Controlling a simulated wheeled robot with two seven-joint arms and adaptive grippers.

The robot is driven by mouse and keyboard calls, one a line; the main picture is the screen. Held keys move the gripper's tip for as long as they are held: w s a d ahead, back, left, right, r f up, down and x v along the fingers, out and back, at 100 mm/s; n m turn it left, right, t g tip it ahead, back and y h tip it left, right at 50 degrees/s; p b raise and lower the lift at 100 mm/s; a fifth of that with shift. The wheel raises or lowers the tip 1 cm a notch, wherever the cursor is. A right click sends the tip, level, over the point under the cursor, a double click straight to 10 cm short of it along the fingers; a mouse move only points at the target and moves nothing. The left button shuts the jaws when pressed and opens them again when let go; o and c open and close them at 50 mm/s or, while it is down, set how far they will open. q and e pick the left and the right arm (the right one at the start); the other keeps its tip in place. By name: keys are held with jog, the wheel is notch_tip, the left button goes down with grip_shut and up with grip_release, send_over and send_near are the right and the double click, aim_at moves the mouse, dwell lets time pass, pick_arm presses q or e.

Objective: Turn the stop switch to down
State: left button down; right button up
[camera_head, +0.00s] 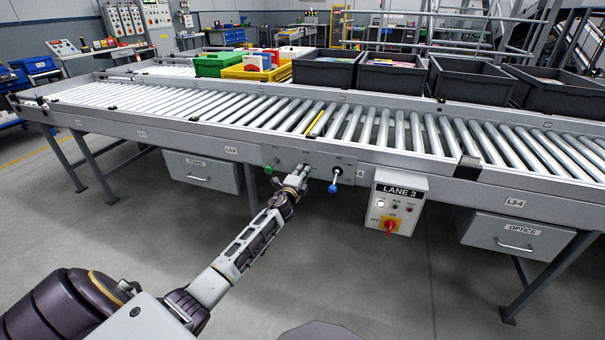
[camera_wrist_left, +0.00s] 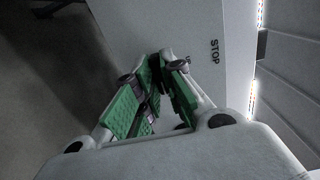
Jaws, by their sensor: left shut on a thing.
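My left gripper (camera_head: 299,175) is at the grey panel (camera_head: 346,164) on the conveyor's front side, between a green-knobbed lever (camera_head: 268,169) and a blue-knobbed lever (camera_head: 333,188). The left wrist view shows its green-padded fingers (camera_wrist_left: 155,80) close together at the panel, beside a label reading STOP (camera_wrist_left: 214,50). The gripper is shut on the stop switch, which the fingers almost wholly hide. I cannot tell which way the switch points. My right gripper is not in view.
A LANE 3 box (camera_head: 401,187) with a red knob (camera_head: 390,226) hangs right of the panel. Drawers (camera_head: 203,172) and (camera_head: 517,236) hang below the conveyor (camera_head: 230,118). Dark crates (camera_head: 325,72) and a yellow bin (camera_head: 250,74) stand behind. The floor in front is clear.

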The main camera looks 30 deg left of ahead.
pick_arm(q)
jog(key=shift+f, duration=0.1)
jog(key=c, duration=1.5)
grip_release()
jog(key=shift+s, duration=0.1)
jog(key=shift+s, duration=0.1)
jog(key=shift+v, duration=5.75)
jog(key=shift+s, duration=0.1)
